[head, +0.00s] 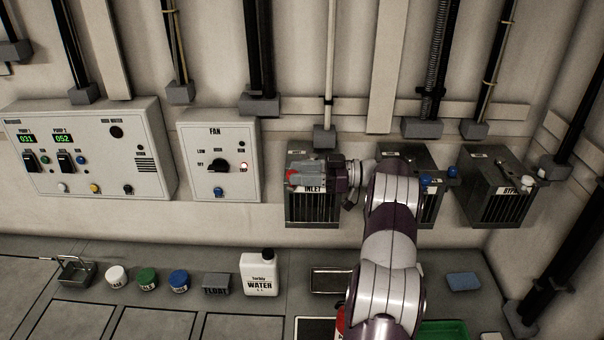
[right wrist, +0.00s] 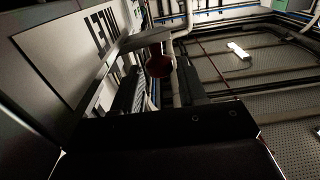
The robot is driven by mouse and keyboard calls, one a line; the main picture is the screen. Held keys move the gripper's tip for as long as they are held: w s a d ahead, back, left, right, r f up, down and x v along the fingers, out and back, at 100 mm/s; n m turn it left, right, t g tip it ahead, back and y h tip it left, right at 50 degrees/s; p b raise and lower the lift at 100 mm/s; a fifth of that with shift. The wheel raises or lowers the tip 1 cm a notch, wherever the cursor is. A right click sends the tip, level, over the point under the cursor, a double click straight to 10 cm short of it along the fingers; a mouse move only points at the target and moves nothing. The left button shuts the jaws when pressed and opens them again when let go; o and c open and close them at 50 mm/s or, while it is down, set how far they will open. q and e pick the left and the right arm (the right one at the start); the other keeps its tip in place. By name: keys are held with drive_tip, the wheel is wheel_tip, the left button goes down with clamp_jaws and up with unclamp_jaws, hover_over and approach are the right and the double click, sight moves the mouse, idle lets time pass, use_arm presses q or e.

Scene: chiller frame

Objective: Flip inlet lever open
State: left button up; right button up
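The inlet box (head: 312,212) is a grey metal box with a slatted front and an INLET label, fixed to the wall. A small red part, apparently the lever's end (head: 292,179), shows at its upper left. In the right wrist view a dark red knob (right wrist: 158,64) sits close by, beside the INLET label (right wrist: 104,38). My right gripper (head: 316,174) reaches in from the right across the top of the box and covers much of the lever. Whether its fingers touch or grip the lever is unclear. My left gripper is out of view.
Two similar boxes, one partly behind my right arm and the bypass box (head: 496,197), stand to the right. The fan panel (head: 218,158) and pump panel (head: 88,150) are to the left. A water jug (head: 259,276) and several small containers stand on the counter below.

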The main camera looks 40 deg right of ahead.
drive_tip(key=shift+o, duration=0.4)
drive_tip(key=s+d+r+b, duration=0.3)
drive_tip(key=s+r+b, duration=0.1)
drive_tip(key=s+r, duration=0.7)
drive_tip(key=shift+d, duration=0.3)
drive_tip(key=shift+s, duration=0.1)
drive_tip(key=shift+c, duration=0.3)
